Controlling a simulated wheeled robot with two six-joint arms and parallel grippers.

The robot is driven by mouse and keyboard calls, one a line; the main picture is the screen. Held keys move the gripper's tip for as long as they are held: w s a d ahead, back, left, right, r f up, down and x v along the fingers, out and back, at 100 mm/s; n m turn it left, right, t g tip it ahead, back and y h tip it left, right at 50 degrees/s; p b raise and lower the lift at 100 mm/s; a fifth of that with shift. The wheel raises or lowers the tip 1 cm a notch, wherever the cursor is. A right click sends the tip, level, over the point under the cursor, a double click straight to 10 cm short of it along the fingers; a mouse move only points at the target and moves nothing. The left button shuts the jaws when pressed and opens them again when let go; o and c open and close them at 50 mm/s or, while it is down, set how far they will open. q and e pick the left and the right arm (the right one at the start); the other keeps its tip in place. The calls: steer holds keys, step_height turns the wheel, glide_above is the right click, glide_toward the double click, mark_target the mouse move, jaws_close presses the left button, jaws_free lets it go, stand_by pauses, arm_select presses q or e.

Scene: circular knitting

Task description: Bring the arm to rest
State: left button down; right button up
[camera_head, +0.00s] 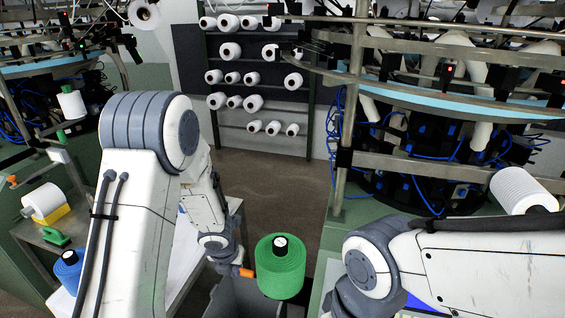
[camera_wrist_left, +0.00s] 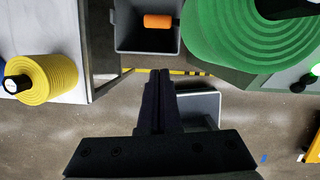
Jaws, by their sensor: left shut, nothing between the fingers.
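My left arm (camera_head: 145,190) reaches down and forward in the head view, its wrist (camera_head: 218,240) left of a large green yarn cone (camera_head: 280,268). My left gripper (camera_wrist_left: 158,88) shows in the wrist view with its dark fingers together and nothing between them. The green cone also fills the upper right of the wrist view (camera_wrist_left: 245,40). My right arm (camera_head: 450,260) enters from the right in the head view; its gripper is out of view.
A rack of white cones (camera_head: 262,103) stands behind. The knitting machine (camera_head: 440,150) occupies the right.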

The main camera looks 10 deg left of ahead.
arm_select(q)
steer(key=s+d+r+n+y+b, duration=0.2)
steer(key=s+d+r+n+b, duration=0.35)
steer(key=n, duration=0.65)
steer(key=s+d+n+g+h+b, duration=0.1)
steer(key=s+d+n+b, duration=0.1)
steer(key=s+n, duration=0.3)
steer(key=s+d+n+g+h+b, duration=0.1)
steer(key=s+d+n+b, duration=0.2)
steer(key=s+n, duration=0.3)
steer(key=s+d+f+n+g+h+b, duration=0.1)
steer(key=s+d+n+b, duration=0.2)
steer(key=s+n, duration=0.3)
steer(key=s+d, duration=0.1)
steer(key=s, duration=0.2)
